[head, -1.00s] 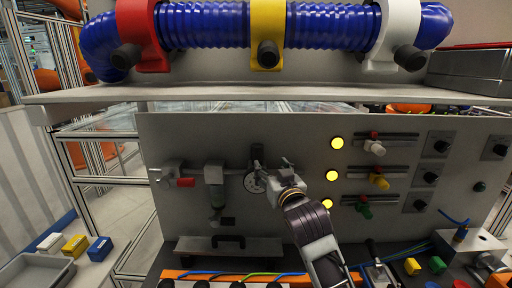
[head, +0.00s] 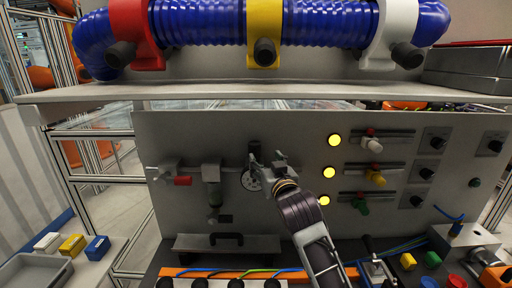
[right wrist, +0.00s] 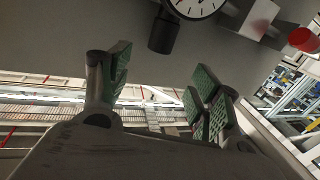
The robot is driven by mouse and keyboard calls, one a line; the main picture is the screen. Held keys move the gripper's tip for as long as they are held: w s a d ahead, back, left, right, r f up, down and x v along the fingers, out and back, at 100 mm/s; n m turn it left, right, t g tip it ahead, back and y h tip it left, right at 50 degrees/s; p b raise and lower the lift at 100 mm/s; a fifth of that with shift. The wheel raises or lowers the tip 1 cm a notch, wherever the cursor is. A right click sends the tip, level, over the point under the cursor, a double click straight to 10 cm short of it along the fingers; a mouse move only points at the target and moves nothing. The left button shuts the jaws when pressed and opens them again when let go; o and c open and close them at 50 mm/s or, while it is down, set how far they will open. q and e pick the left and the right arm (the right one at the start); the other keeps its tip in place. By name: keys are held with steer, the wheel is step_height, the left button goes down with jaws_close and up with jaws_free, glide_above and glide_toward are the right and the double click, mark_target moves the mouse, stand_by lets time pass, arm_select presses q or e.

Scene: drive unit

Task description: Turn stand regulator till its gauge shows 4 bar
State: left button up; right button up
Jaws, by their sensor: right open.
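The stand regulator's round white gauge (head: 249,181) sits on the grey panel, partly covered by my right gripper (head: 267,158). It also shows at the top edge of the right wrist view (right wrist: 196,6), cut off, and its reading cannot be made out. A black cylindrical knob (right wrist: 163,33) is beside the gauge in the right wrist view. In the head view I cannot tell the knob from the gripper's dark fingers. My right gripper also shows in the right wrist view (right wrist: 160,92), open and empty with green pads, apart from the knob. My left gripper is out of view.
Left of the gauge are a red-handled valve (head: 182,180) and a filter bowl (head: 213,194). Yellow lamps (head: 334,140) and sliders (head: 372,145) are to its right. A shelf (head: 290,89) with a blue hose (head: 205,22) overhangs the panel. A black handle (head: 226,238) is below.

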mark_target(256, 147)
steer(key=shift+p+x, duration=1.5)
steer(key=shift+x, duration=4.45)
steer(key=c, duration=1)
